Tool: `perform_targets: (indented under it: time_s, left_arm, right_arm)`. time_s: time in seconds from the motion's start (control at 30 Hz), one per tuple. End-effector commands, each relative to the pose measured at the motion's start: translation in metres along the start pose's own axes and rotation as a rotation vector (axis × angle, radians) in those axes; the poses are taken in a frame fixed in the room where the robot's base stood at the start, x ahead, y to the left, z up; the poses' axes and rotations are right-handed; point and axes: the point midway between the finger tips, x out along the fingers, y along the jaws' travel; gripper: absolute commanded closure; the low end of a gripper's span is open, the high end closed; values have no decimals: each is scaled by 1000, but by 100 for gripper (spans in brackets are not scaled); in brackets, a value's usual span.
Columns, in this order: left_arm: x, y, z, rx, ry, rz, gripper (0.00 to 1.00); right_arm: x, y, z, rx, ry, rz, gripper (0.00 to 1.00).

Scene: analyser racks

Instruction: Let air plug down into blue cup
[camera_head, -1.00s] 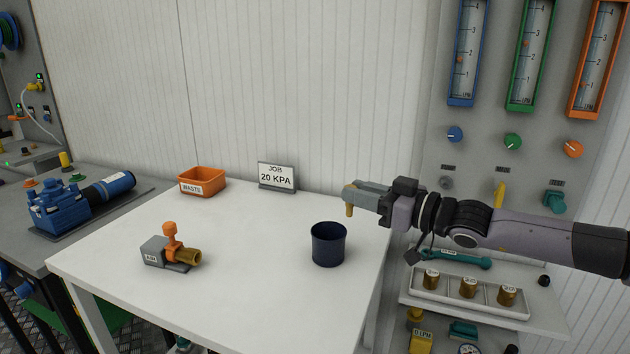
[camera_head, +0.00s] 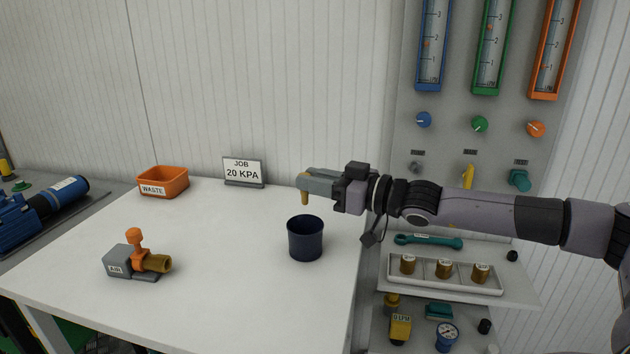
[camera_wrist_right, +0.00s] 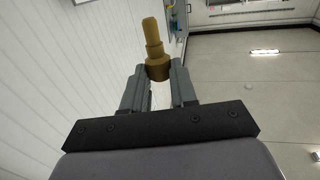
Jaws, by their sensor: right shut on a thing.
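My right gripper (camera_head: 308,183) is shut on a brass-coloured air plug (camera_head: 305,197), which hangs down from the fingertips. The plug also shows between the fingers in the right wrist view (camera_wrist_right: 154,50). The dark blue cup (camera_head: 305,240) stands upright on the white table, open at the top. The plug is above the cup's rim, apart from it and roughly over the opening or its far side. I cannot tell the exact depth. The inside bottom of the cup is hidden. My left gripper is not in view.
A grey AIR block (camera_head: 120,262) with an orange knob and brass fitting sits at the table's left front. An orange WASTE bin (camera_head: 163,182) and a JOB 20 KPA sign (camera_head: 243,172) stand at the back. A tray of brass parts (camera_head: 445,282) lies right of the table. The table's middle is clear.

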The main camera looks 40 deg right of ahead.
Motion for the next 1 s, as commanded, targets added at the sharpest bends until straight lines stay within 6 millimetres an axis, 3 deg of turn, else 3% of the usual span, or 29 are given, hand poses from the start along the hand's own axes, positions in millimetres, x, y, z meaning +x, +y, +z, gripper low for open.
perform_targets:
  time_s: [0.7, 1.0]
  left_arm:
    - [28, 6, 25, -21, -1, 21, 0]
    - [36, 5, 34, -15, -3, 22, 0]
  right_arm:
    - [0, 0, 58, 0, 0, 0, 95]
    - [0, 0, 69, 0, 1, 0, 95]
